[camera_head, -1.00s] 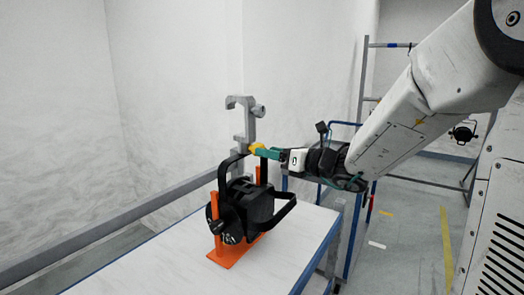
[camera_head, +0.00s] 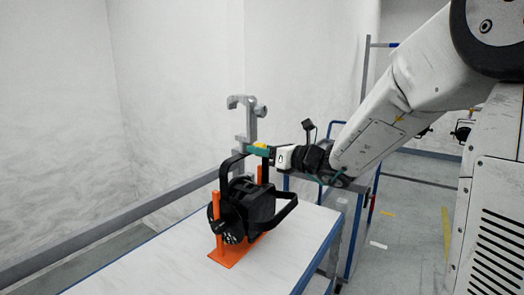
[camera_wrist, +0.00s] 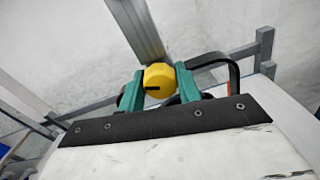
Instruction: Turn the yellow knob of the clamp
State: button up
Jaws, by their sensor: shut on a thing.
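The yellow knob (camera_wrist: 159,79) sits between the two green fingers of my gripper (camera_wrist: 159,88) in the wrist view, and both fingers close on its sides. A short dark slot shows on the knob's face. In the head view the knob (camera_head: 260,145) is mostly hidden by my gripper (camera_head: 259,151). The grey clamp (camera_head: 248,118) stands upright above the black par can (camera_head: 250,203), its hook at the top. The clamp's grey bar (camera_wrist: 135,28) also shows behind the knob in the wrist view.
The par can rests in an orange stand (camera_head: 228,255) on a white table (camera_head: 150,270) with blue edges. A grey rail (camera_head: 110,222) runs behind the table. A blue and grey cart frame (camera_head: 366,200) stands to the right, near my arm.

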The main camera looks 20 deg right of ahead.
jog(key=shift+n, duration=1.2)
jog(key=o, duration=1)
jog(key=v, duration=0.8)
